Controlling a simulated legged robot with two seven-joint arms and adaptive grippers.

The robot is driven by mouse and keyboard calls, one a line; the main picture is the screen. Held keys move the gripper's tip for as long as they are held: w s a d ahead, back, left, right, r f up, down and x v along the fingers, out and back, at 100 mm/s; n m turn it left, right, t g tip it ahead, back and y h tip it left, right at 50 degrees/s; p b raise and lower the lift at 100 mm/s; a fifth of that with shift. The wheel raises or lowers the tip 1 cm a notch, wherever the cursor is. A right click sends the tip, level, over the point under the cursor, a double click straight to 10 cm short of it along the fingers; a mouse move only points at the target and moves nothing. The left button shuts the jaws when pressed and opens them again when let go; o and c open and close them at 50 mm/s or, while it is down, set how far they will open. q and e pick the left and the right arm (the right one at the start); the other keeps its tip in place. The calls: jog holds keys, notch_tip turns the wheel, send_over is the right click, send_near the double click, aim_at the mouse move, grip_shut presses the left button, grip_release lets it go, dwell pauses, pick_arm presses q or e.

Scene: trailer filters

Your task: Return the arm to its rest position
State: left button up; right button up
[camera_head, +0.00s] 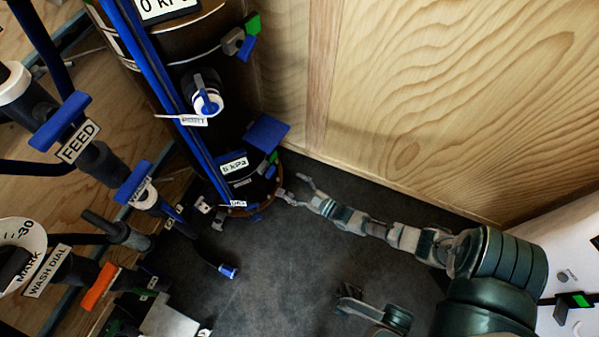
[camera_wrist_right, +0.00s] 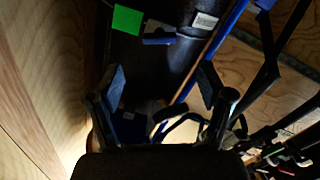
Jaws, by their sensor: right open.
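My right arm (camera_head: 405,238) reaches in from the lower right of the head view, extended toward the foot of a dark cylinder. My right gripper (camera_head: 296,191) is at its end, close to the base of the dark cylinder (camera_head: 222,140). In the right wrist view the gripper (camera_wrist_right: 163,92) has its two fingers spread wide, with nothing held between them. Whether a finger touches the cylinder is unclear. Another jointed part of mine shows at the bottom edge of the head view; I cannot make out whether it is the left gripper's hand.
The cylinder carries blue pipes, a white-rimmed knob (camera_head: 207,104) and blue tabs. Labelled pipes and valves, including a FEED label (camera_head: 78,142), crowd the left. A wooden wall (camera_head: 440,100) stands behind, and a white panel (camera_head: 568,250) at the right. Dark floor (camera_head: 290,270) is open between.

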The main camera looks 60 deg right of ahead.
jog(key=shift+s+a, duration=0.1)
jog(key=shift+s, duration=1.1)
